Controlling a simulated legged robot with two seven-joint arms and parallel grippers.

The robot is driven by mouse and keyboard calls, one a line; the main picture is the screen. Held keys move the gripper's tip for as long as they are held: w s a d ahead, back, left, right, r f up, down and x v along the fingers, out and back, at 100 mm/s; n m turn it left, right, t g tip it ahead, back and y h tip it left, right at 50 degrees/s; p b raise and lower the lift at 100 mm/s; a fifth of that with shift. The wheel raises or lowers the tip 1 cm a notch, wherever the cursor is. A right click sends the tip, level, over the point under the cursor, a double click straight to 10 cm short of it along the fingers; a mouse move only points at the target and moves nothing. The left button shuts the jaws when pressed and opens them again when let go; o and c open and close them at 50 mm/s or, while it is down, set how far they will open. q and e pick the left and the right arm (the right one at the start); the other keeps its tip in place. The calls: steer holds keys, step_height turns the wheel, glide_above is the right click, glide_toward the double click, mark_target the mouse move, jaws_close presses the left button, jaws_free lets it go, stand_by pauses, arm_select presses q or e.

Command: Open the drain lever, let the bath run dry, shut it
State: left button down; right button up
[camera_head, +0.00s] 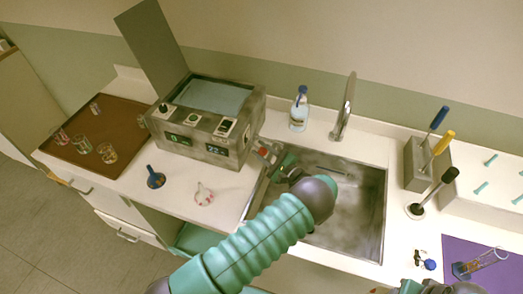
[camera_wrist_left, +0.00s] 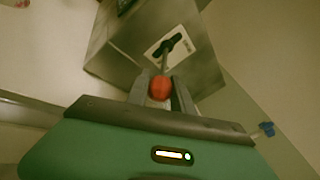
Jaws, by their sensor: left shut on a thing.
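The bath (camera_head: 252,103) is a grey metal box on the counter, its lid (camera_head: 152,42) standing open and a pale blue surface showing inside. The drain lever has a red ball knob (camera_wrist_left: 160,88), with a dark stem running to a white plate on the bath's side wall. My left gripper (camera_head: 268,155) is at the bath's right side, by the sink's left edge. In the left wrist view its two fingers are closed on the red knob. Whether the drain is open or running cannot be told. A teal part of my right arm shows at the bottom right; its fingertips are not clear.
The sink (camera_head: 345,215) with a tall tap (camera_head: 345,108) lies right of the bath, under my left arm. A soap bottle (camera_head: 299,110) stands behind it. A brown tray (camera_head: 85,170) with glasses is at left. A tool block (camera_head: 425,165) and purple mat (camera_head: 460,248) are at right.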

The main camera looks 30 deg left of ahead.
mark_target(264, 149)
arm_select(q)
steer(key=shift+d+r+n+h+p, duration=0.45)
steer(key=shift+r+h+p, duration=0.3)
steer(key=shift+h+p, duration=0.5)
steer(key=shift+d+r+n+g+h+p, duration=0.15)
steer(key=shift+r+n+g+h+p, duration=0.25)
steer(key=shift+r+h+p, duration=0.65)
steer(key=h+p, duration=0.1)
steer(key=r+n+h+p, duration=0.1)
steer(key=h, duration=0.1)
steer(key=shift+r+t, duration=0.3)
steer(key=shift+s+a+r+n+h+p, duration=0.1)
steer(key=shift+a+r+n+h+p, duration=0.3)
steer(key=shift+h, duration=0.4)
steer(key=shift+a+r+n+h+p, duration=0.15)
steer(key=shift+r+h+p, duration=0.3)
steer(key=shift+h, duration=0.35)
steer(key=c, duration=1.6)
jaws_free()
steer(key=o, duration=0.5)
steer(key=shift+r, duration=0.15)
steer(key=shift+s, duration=0.1)
